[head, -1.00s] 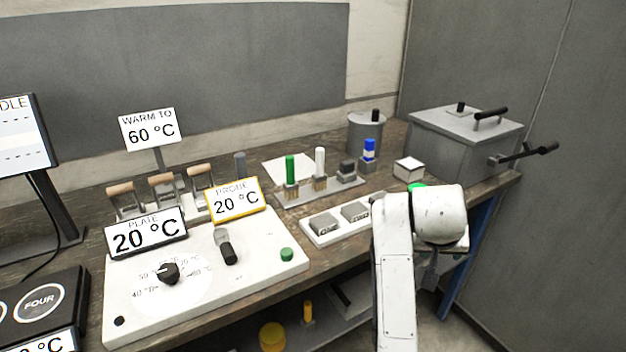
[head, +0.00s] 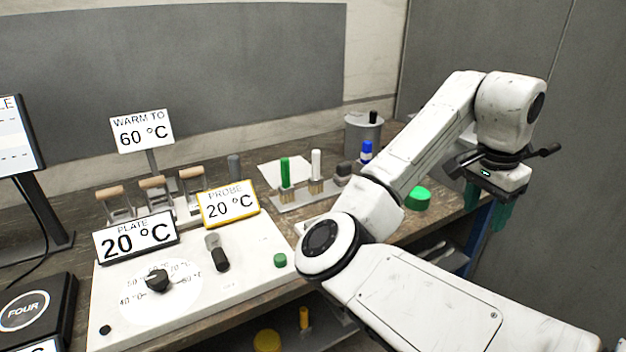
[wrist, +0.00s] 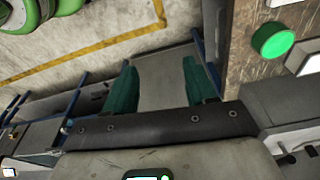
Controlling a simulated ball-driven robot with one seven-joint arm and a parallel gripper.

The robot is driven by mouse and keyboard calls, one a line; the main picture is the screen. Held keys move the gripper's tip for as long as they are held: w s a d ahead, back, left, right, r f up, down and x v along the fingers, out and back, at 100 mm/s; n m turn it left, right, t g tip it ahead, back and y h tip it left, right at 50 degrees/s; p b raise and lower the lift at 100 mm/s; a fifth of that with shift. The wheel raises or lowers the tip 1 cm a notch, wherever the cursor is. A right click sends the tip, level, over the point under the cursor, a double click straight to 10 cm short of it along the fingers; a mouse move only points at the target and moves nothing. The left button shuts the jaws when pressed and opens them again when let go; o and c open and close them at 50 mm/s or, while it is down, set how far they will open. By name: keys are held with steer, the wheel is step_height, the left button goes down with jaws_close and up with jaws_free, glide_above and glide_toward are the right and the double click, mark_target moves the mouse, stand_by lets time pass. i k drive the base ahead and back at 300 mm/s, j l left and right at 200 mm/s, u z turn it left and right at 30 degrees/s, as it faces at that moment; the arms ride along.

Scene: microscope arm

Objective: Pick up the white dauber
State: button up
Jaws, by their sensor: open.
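The white dauber (head: 316,165) stands upright in a rack (head: 290,202) at the back of the bench, its bristles downward. A green dauber (head: 285,171) stands to its left, and a blue-and-white one (head: 366,151) stands further right. My gripper (head: 487,204) is open and empty, well to the right of the rack near the bench's right end, fingers pointing down. In the wrist view its two teal fingers (wrist: 160,86) are spread apart over the floor and lower frame beside the bench. The white dauber is not in the wrist view.
A green round knob (head: 417,198) sits on the bench between the rack and my gripper; it also shows in the wrist view (wrist: 273,41). A grey can (head: 362,135) stands behind the rack. My arm hides part of the bench right of the rack.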

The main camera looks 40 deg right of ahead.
mark_target(316, 181)
steer(key=i, duration=1.45)
